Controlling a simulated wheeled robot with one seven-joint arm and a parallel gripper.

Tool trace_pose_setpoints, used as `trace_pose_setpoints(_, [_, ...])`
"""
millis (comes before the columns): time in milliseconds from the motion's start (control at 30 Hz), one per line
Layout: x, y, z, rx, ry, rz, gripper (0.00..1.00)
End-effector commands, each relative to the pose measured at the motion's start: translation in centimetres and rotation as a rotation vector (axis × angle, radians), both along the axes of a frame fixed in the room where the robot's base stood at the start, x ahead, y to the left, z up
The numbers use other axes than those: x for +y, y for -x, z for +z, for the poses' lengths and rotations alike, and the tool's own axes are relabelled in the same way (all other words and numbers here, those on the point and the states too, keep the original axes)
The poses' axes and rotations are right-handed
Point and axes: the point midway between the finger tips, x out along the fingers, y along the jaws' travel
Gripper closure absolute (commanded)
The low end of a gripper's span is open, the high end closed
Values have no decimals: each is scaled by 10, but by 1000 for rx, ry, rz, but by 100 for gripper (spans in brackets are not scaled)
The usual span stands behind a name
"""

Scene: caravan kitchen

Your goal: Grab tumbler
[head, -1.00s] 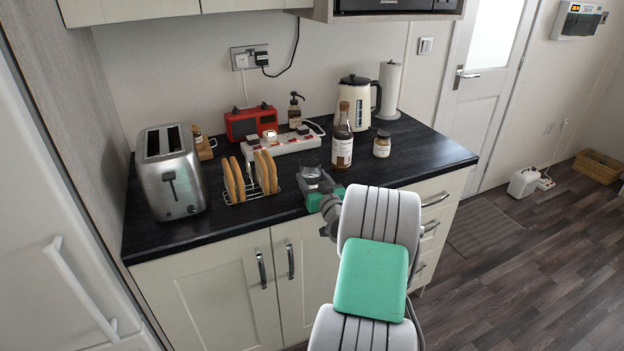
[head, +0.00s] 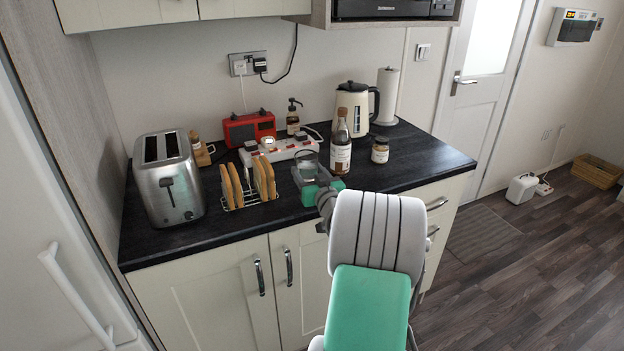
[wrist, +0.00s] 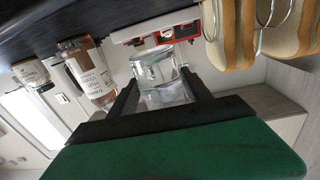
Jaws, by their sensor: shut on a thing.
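The tumbler is a clear glass; in the head view it (head: 306,158) shows just above my gripper (head: 307,173), at the counter's front between the toast rack and the brown bottle. In the wrist view, which is upside down, the tumbler (wrist: 158,72) sits between the two dark fingers of my gripper (wrist: 156,86). The fingers are shut on its sides. It looks roughly upright and a little above the counter, though its base is hard to make out. My gripper's body hides part of it in the head view.
The toast rack (head: 248,193) stands close on the left, the brown bottle (head: 341,150) close on the right, with a small jar (head: 380,151) beyond it. A white power strip (head: 280,149) lies behind. Bare counter (head: 430,155) lies at the right.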

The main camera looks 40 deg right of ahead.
Motion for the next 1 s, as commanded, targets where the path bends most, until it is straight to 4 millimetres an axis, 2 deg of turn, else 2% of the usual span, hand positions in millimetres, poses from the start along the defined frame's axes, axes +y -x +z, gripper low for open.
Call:
trace_pose_setpoints(33, [5, 2, 10, -6, 5, 1, 100])
trace_pose_setpoints(267, [26, 16, 39, -5, 4, 0, 100])
trace_pose_setpoints(600, [68, 41, 59, -5, 4, 0, 100])
trace_pose_setpoints(1000, [97, 58, 74, -3, 2, 1, 100])
